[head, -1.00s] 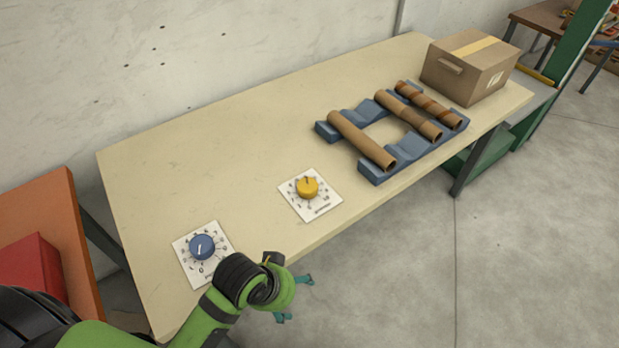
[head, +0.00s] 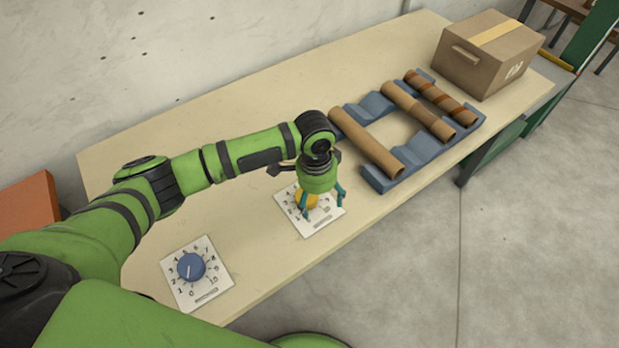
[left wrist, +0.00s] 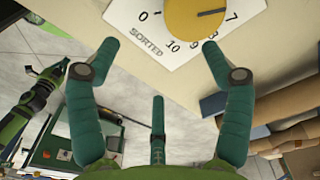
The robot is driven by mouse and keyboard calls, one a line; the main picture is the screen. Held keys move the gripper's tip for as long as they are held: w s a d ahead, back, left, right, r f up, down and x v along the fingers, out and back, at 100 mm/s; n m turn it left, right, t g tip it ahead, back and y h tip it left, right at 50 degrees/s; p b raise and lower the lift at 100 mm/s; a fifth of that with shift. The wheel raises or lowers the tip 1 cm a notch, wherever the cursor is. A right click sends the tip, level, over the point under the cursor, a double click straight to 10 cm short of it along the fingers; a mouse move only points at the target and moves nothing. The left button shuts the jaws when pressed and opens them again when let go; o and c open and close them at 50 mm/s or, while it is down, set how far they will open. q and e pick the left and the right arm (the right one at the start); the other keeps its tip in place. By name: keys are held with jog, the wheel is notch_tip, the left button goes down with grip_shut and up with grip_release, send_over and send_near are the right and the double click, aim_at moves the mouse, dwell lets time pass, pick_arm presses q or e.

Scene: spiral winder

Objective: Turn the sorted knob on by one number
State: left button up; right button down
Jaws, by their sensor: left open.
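The sorted knob is a round yellow dial (head: 305,200) on a white number plate (head: 290,218). The plate's SORTED label (left wrist: 146,42) reads in the left wrist view. There the yellow knob (left wrist: 190,14) is cut off by the top edge. Its dark pointer points right, towards the side with the 7; I cannot tell the exact number. My left gripper (head: 323,204) is open above the plate, partly hiding the knob in the head view. In the left wrist view its fingers (left wrist: 160,47) are spread below the knob, apart from it.
A blue knob (head: 191,267) on its own plate sits nearer on the table (head: 240,120). A blue rack (head: 378,178) with three brown tubes and a cardboard box (head: 485,55) stand to the right. What seems my right arm shows small at the wrist view's left.

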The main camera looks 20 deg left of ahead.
pick_arm(q)
jog(key=shift+y, duration=0.4)
jog(key=w+a, duration=0.1)
jog(key=w+a+r, duration=0.1)
jog(key=w+a, duration=0.1)
jog(key=shift+r, duration=0.25)
jog(key=shift+w+a+f, duration=0.1)
jog(key=shift+w+a, duration=0.1)
notch_tip(320, 180, down, 6)
jog(key=shift+s+r+p, duration=0.1)
jog(key=shift+r+p, duration=0.15)
jog(key=shift+p, duration=0.1)
jog(key=shift+f, duration=0.5)
pick_arm(e)
jog(key=shift+w+a+r, duration=0.2)
jog(key=shift+a+r, duration=0.1)
jog(key=shift+r, duration=0.1)
pick_arm(q)
jog(key=shift+c, duration=0.9)
jog(key=c, duration=0.9)
